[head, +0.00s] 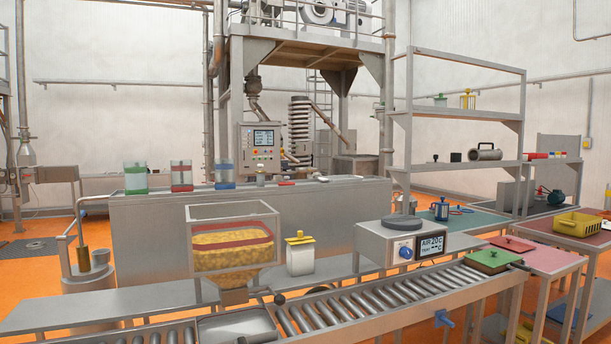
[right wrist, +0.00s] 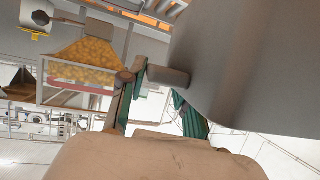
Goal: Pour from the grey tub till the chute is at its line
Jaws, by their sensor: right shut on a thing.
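The chute (head: 197,215) is a clear-walled hopper with yellow pellets (head: 232,262) inside and a red band (head: 215,246) around it. In the right wrist view, which is upside down, the chute (right wrist: 44,80) shows pellets up to about the red band (right wrist: 80,87); the exact gap is too small to tell. The grey tub (right wrist: 250,60) fills the right of that view. My right gripper (right wrist: 158,92), with green-padded fingers, is shut on the tub's short stub handle (right wrist: 168,76). The tub's mouth and contents are hidden. Neither gripper shows in the head view.
A white jar with a yellow lid (head: 300,256) stands right of the chute. A grey scale-like device (head: 400,242) is farther right. A roller conveyor (head: 350,305) runs in front.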

